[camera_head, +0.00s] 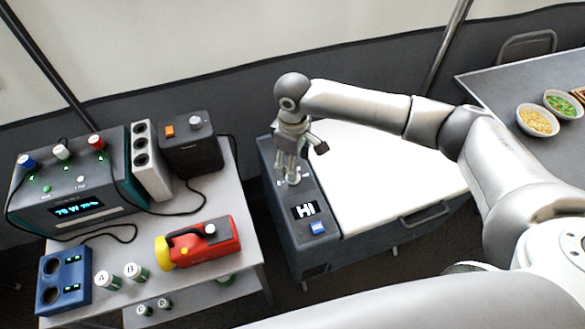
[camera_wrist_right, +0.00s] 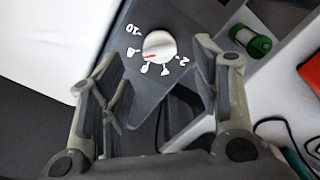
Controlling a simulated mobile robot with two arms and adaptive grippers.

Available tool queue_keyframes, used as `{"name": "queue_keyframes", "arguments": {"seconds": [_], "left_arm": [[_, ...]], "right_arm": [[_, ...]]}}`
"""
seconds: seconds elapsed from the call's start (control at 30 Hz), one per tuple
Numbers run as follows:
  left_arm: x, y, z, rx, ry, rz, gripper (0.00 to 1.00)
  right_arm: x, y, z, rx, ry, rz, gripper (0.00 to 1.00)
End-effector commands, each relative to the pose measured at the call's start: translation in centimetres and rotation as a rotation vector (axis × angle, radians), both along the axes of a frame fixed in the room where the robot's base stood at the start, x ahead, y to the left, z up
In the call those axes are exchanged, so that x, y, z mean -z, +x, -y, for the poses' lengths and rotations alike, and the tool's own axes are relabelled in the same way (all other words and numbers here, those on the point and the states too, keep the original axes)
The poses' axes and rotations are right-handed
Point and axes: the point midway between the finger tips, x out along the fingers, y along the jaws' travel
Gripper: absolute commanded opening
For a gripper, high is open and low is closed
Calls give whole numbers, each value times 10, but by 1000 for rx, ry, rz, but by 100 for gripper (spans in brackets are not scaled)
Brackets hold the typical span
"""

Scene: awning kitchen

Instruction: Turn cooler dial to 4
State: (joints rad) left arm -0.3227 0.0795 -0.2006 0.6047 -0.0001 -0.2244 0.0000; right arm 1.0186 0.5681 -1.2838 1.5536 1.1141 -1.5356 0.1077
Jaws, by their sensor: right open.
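The cooler (camera_head: 398,165) is a dark grey chest with a white lid. Its display (camera_head: 304,210) reads HI, with a blue button (camera_head: 318,228) beside it. The white round dial (camera_wrist_right: 159,45) shows clearly in the wrist view, ringed by white numbers. Its red mark points left and slightly down, around the 8 and 6 side, away from the 4. My right gripper (camera_head: 291,172) is over the dial in the head view and partly hides it. In the wrist view its open fingers (camera_wrist_right: 158,58) stand either side of the dial; contact cannot be told. My left gripper is not in view.
A side table (camera_head: 215,277) at left holds a power station (camera_head: 75,195), a dark box (camera_head: 190,155), a red and yellow torch (camera_head: 200,243), a blue charger (camera_head: 63,283) and batteries. A table with bowls (camera_head: 538,120) stands at right. A gap separates table and cooler.

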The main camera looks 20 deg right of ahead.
Motion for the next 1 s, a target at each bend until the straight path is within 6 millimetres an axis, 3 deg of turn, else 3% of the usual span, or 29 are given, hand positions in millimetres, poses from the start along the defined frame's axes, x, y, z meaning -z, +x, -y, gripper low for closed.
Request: {"name": "queue_keyframes", "arguments": {"seconds": [0.2, 0.37, 0.67, 1.0], "left_arm": [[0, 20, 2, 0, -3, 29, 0], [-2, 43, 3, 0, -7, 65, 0], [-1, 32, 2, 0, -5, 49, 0], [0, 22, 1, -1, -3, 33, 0]], "right_arm": [[34, 0, -1, 0, 1, 1, 57], [45, 0, -1, -1, 1, 2, 57], [46, 0, -1, -1, 1, 2, 56], [46, 0, -1, -1, 1, 2, 12]]}}
